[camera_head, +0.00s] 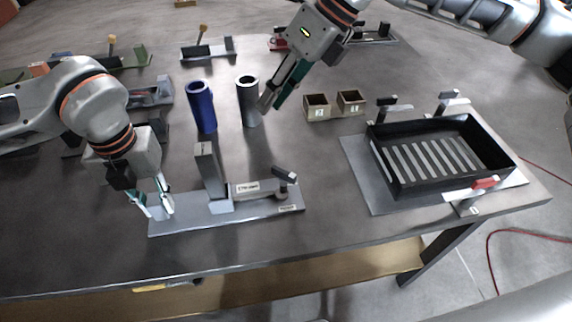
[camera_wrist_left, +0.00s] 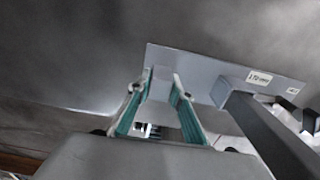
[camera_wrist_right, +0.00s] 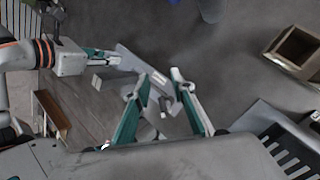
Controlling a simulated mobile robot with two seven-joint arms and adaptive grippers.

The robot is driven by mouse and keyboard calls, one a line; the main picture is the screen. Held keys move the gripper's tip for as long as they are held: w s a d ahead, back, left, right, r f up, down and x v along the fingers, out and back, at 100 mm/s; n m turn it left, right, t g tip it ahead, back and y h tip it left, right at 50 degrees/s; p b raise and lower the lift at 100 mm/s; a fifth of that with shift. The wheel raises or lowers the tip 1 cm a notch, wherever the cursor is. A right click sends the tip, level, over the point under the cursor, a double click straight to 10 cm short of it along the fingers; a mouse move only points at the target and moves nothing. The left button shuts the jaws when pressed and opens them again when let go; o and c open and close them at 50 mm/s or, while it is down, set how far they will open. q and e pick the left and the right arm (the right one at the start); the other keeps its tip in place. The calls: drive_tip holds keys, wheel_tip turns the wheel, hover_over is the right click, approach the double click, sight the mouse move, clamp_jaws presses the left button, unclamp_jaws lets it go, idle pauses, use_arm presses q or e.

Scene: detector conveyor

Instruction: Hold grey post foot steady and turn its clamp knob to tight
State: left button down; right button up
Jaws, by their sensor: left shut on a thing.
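The grey post foot is a flat plate (camera_head: 180,221) near the table's front edge, bearing an upright grey post (camera_head: 209,172). It also shows in the left wrist view (camera_wrist_left: 207,75). A dark-topped knob (camera_head: 285,174) stands at the plate's right end, beside a labelled block (camera_head: 258,189). My left gripper (camera_head: 154,209) is shut on the plate's left end; its fingers straddle the plate in the left wrist view (camera_wrist_left: 160,88). My right gripper (camera_head: 272,102) is open and empty above the table, behind the post foot and apart from the knob. The exact knob setting is too small to read.
A blue cylinder (camera_head: 202,108) and a grey cylinder (camera_head: 248,104) stand behind the post foot, the grey one close to my right gripper. Two small boxes (camera_head: 317,106) are farther right. A black slotted tray (camera_head: 388,176) fills the right side. Other fixtures (camera_head: 208,50) line the back.

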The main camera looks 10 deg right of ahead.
sight(286, 172)
drive_tip(key=s+r+n+h, duration=0.25)
drive_tip(key=s+h, duration=0.35)
drive_tip(key=s, duration=0.3)
drive_tip(key=shift+m, duration=0.45)
drive_tip(key=f, duration=1.1)
drive_tip(key=shift+s+d+f, duration=0.15)
drive_tip(key=shift+s+f, duration=0.05)
drive_tip(key=shift+f, duration=0.1)
clamp_jaws()
